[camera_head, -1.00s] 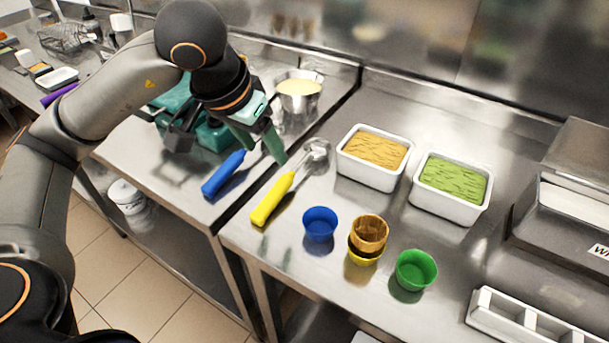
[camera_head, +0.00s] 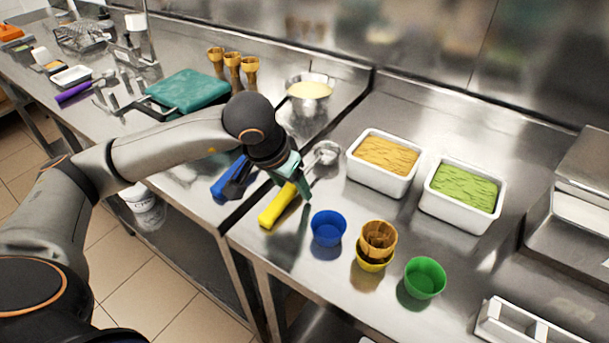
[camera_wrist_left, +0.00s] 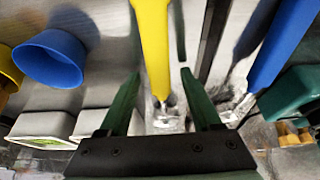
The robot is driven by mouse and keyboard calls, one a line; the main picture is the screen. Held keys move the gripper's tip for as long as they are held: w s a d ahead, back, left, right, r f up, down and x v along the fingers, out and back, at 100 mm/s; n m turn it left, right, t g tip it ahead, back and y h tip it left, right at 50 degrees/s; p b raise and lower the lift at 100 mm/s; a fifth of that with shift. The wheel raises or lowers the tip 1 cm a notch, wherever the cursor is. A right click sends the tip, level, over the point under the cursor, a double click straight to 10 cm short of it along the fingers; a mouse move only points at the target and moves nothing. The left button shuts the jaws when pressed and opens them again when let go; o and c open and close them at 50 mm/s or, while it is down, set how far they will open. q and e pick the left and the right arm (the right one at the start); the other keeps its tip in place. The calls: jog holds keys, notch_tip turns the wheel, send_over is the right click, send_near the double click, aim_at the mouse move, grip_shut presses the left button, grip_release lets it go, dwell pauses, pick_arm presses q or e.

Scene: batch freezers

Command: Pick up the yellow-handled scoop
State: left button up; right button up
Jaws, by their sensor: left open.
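The yellow-handled scoop (camera_head: 277,207) lies on the steel counter, its handle toward the front edge and its metal head (camera_head: 327,153) toward the back. My left gripper (camera_head: 297,190) is open and low over the scoop, near where handle and metal part meet. In the left wrist view, the yellow handle (camera_wrist_left: 152,45) runs between the two green fingers (camera_wrist_left: 158,85), apart from both. My fingers and wrist hide part of the scoop's middle in the head view. My right gripper is not in view.
A blue-handled scoop (camera_head: 228,179) lies close by on the left. A blue cup (camera_head: 328,229), stacked brown and yellow cups (camera_head: 378,240) and a green cup (camera_head: 425,278) stand to the right. White tubs of orange (camera_head: 383,158) and green (camera_head: 463,193) ice cream stand behind.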

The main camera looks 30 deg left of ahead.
pick_arm(q)
jog(key=shift+f, duration=0.15)
grip_shut()
dwell(0.4)
